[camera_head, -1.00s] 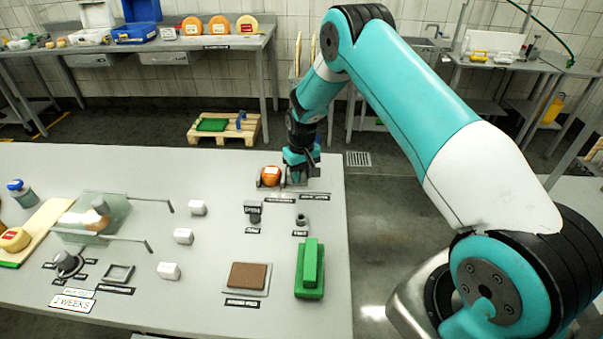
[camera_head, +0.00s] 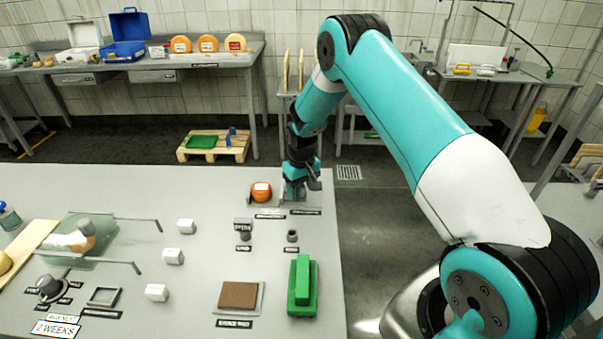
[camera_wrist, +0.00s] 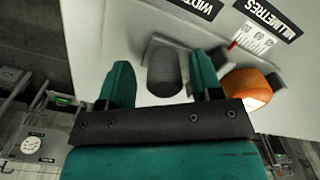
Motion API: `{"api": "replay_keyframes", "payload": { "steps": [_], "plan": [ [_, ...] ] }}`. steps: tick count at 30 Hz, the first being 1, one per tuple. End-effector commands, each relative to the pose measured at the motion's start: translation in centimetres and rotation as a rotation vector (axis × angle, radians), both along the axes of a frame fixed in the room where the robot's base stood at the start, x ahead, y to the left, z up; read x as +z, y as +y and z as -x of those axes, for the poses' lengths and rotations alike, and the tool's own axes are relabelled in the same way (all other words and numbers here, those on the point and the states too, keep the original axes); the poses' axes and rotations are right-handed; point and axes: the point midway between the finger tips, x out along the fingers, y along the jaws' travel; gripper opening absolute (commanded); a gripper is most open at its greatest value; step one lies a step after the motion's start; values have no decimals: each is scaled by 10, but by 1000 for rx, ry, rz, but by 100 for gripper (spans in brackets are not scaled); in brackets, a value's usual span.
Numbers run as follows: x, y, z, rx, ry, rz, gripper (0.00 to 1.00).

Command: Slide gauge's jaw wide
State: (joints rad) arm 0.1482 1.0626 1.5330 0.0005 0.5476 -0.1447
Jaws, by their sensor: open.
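The gauge lies at the table's far right corner, by the orange cheese wheel (camera_head: 261,192). In the wrist view, a dark round knob (camera_wrist: 163,75) stands on the gauge's grey sliding jaw (camera_wrist: 150,48). My gripper (camera_wrist: 162,80) is open, with one teal finger on each side of the knob; a gap shows on both sides. The cheese wheel (camera_wrist: 246,88) lies just right of the right finger, against grey metal. In the head view my gripper (camera_head: 300,190) hides part of the gauge.
Labels reading "millimetres" (camera_wrist: 268,18) and "width" lie by the gauge. A grey stamp-like piece (camera_head: 243,226), a small grey ring (camera_head: 292,236), a green block (camera_head: 303,285) and a brown slab (camera_head: 238,295) stand nearer. The table edge is close to my gripper's right.

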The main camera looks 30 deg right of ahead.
Motion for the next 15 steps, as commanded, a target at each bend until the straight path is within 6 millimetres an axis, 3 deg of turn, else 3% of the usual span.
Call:
{"api": "replay_keyframes", "payload": {
  "steps": [5,15],
  "plan": [
    [28,0,-1,0,-7,1,59],
    [115,0,-1,-1,-6,1,59]
  ]
}}
